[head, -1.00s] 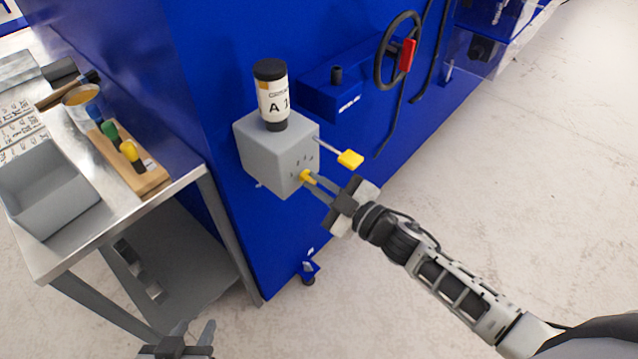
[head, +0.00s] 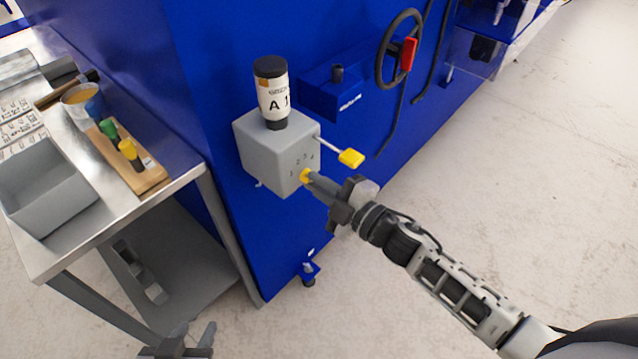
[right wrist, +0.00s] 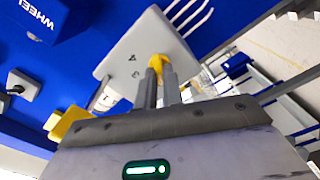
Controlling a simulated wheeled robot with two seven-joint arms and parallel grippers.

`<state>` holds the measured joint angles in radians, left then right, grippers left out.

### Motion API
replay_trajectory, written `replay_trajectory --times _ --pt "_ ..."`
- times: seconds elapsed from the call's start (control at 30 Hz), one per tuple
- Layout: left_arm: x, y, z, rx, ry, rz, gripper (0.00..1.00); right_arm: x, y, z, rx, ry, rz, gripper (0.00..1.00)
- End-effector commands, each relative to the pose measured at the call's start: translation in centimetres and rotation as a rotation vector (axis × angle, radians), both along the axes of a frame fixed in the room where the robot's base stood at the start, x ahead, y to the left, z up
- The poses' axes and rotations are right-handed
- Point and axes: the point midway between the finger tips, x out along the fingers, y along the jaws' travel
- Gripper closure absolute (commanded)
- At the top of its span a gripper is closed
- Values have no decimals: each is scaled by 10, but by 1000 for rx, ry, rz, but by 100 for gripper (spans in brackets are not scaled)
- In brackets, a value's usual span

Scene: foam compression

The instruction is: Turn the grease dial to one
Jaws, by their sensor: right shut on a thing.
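The grease box is a grey block (head: 272,150) on the side of the blue machine, with a black-capped cartridge (head: 272,95) marked "A 1" on top. Small numbers 1 to 4 are arced on its front face. The yellow grease dial (head: 306,176) sits below the numbers; it also shows in the right wrist view (right wrist: 158,62). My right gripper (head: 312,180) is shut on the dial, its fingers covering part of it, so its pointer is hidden. My left gripper (head: 187,342) is at the bottom edge, its fingers apart and empty, away from the box.
A yellow-tipped lever (head: 350,158) sticks out of the box just above my right gripper. A black handwheel (head: 400,50) with a red handle is further right. A metal cart (head: 120,222) with a grey bin (head: 45,190) stands at the left. The floor at right is clear.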

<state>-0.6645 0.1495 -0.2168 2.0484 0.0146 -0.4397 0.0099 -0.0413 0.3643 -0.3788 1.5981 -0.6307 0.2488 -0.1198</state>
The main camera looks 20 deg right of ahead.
Motion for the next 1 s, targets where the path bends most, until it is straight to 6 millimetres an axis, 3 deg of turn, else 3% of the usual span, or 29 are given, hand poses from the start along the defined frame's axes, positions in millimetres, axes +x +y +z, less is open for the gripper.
replay_trajectory --times 0.27,0.3,0.37,0.77,1.0 --pt "0 0 1 0 -2 -1 64 -1 -1 -1 -7 0 0 100" --pt "0 0 1 0 -2 -1 64 -1 -1 -1 -7 0 0 80" --pt "0 0 1 0 -2 -1 64 0 -1 -1 -6 0 0 69" --pt "2 0 2 0 -7 -1 64 -1 -1 -1 -2 0 0 69" --pt "3 0 -1 0 -8 -1 64 -24 -15 -2 -4 2 1 69"
